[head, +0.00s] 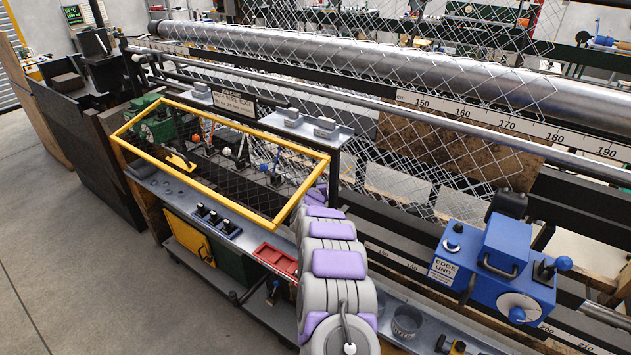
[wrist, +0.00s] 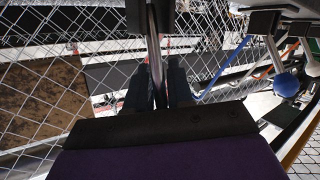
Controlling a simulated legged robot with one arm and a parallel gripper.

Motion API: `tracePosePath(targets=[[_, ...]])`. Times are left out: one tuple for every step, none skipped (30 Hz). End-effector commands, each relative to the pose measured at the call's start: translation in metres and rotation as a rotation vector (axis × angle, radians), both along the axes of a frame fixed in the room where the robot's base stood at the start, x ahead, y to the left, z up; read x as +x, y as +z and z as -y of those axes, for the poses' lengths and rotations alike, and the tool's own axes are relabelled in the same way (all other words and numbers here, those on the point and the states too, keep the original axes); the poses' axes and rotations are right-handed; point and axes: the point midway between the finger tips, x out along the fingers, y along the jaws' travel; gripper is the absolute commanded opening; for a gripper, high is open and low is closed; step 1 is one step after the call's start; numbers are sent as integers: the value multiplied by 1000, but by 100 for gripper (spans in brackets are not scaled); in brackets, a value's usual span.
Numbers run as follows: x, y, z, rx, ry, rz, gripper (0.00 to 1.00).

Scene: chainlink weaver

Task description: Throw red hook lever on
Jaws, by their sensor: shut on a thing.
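My gripper (wrist: 157,85) shows in the wrist view with its two dark fingers shut on a grey metal rod (wrist: 154,45). The rod runs up between the fingers to a dark block; its far end is hidden, and I cannot tell its colour there. In the head view my arm reaches in at the right end of the yellow frame, and the fingertips are hidden. A lever with an orange-red knob (head: 263,167) stands among several levers behind that frame. I cannot make out a red hook for certain in either view.
The yellow guard frame (head: 215,108) surrounds the levers. A lever with a blue ball (wrist: 286,85) is close on the right of my gripper. Chain-link mesh (wrist: 40,95) hangs on the left. A red tray (head: 275,261) and a blue edge unit (head: 495,265) flank my arm.

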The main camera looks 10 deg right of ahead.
Motion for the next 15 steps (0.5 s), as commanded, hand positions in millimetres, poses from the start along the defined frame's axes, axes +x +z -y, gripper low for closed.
tracePosePath(targets=[[3,13,-5,-3,7,19,0],[3,13,-5,-2,7,19,0],[3,13,-5,-2,7,20,0],[3,13,-6,-3,8,21,0],[3,14,-6,-4,8,22,0],[3,14,-6,-4,8,23,0],[3,15,-6,-4,8,23,0],[3,15,-7,-4,8,24,0],[3,16,-7,-5,9,24,0],[3,16,-7,-5,9,24,24],[3,16,-7,-5,9,24,27],[3,16,-7,-5,9,24,31],[3,15,-7,-5,9,24,34],[3,15,-7,-5,9,23,37],[3,14,-7,-5,8,21,41]])
